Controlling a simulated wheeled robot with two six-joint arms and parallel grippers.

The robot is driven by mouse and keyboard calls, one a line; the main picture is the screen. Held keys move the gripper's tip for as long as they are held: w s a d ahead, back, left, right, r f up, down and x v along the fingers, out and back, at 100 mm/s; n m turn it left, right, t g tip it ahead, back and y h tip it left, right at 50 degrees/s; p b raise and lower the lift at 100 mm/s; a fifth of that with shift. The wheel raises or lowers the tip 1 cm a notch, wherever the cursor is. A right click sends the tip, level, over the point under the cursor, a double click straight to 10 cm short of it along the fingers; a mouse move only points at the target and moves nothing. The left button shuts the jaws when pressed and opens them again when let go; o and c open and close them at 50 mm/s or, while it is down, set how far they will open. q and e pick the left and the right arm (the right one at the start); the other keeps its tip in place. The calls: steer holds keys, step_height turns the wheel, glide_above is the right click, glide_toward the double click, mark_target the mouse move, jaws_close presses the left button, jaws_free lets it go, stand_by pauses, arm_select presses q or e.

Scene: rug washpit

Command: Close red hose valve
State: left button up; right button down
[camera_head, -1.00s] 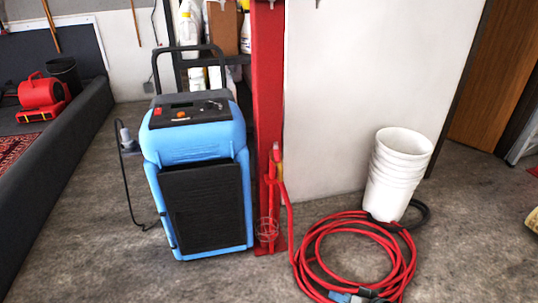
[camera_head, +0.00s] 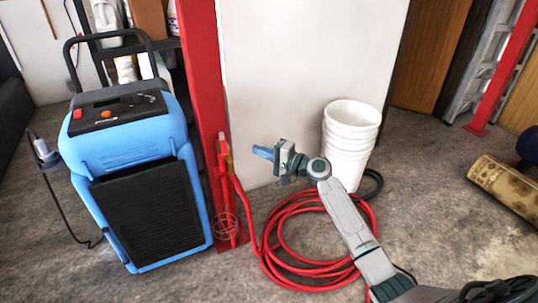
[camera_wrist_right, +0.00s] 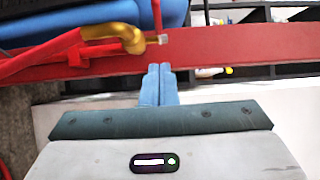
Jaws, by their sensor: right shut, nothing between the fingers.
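The red hose valve (camera_head: 228,161) is on the front of the red post in the head view, at the top of the red hose. In the right wrist view its brass body (camera_wrist_right: 126,38) is curved, with a thin red bar (camera_wrist_right: 157,14) and a small silver end beside it. My right gripper (camera_head: 263,152) is just right of the valve in the head view, with its blue fingers pointing left toward it. In the right wrist view the fingertips (camera_wrist_right: 160,70) are together and empty, below the brass body and apart from it in the picture. My left gripper is out of view.
The red post (camera_head: 204,75) stands between a blue machine (camera_head: 130,150) and a white panel (camera_head: 300,80). The coiled red hose (camera_head: 275,265) lies on the floor under my right arm. Stacked white buckets (camera_head: 350,135) stand behind the arm. A rolled rug (camera_head: 505,190) lies at right.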

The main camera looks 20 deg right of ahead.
mark_target(223, 143)
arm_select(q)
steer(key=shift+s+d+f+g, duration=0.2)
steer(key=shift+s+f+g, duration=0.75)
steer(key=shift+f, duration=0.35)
arm_select(e)
steer(key=w+a, duration=0.3)
steer(key=a, duration=0.3)
steer(key=shift+w, duration=0.4)
arm_select(q)
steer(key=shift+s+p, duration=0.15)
steer(key=shift+p, duration=0.15)
arm_select(e)
steer(key=shift+a, duration=0.1)
